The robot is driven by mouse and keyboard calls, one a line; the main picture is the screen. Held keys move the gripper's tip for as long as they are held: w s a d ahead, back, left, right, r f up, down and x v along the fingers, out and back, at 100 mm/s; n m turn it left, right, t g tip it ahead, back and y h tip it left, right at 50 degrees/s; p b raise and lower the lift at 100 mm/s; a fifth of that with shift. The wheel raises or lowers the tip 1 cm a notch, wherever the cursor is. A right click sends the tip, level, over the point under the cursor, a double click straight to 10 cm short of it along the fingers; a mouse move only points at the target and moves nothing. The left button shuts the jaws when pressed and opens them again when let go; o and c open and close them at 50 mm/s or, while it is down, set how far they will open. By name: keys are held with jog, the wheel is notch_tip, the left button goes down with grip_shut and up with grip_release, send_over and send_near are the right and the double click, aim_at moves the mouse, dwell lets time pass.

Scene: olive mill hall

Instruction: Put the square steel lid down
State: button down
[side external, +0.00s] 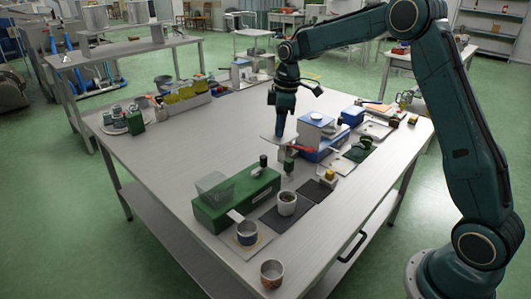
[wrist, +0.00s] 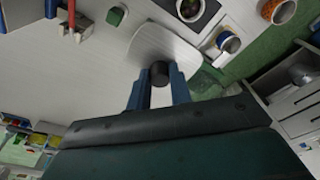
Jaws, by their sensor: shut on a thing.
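The square steel lid (wrist: 165,45) is a pale brushed plate with rounded corners and a black knob (wrist: 158,74). In the wrist view my gripper (wrist: 158,82) has its blue fingers shut on either side of this knob. In the side view my gripper (side external: 280,132) points down over the middle of the table, and the lid (side external: 268,138) shows as a thin pale edge at its fingertips. The lid looks held roughly level above the tabletop; its exact height is hard to tell. The fingers and arm hide part of it.
A blue-and-white device (side external: 317,130) stands right of my gripper. The tabletop (side external: 185,155) at left is clear.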

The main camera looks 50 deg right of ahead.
jog(key=s+d+f, duration=0.1)
jog(key=s+d, duration=0.7)
jog(key=d, duration=0.2)
notch_tip(320, 180, down, 16)
jog(key=shift+r, duration=0.1)
jog(key=shift+f, duration=2.1)
jog(key=shift+f, duration=0.15)
jog(key=c, duration=1.3)
grip_release()
jog(key=shift+o, duration=0.2)
notch_tip(320, 180, up, 12)
jog(key=s+d, duration=0.1)
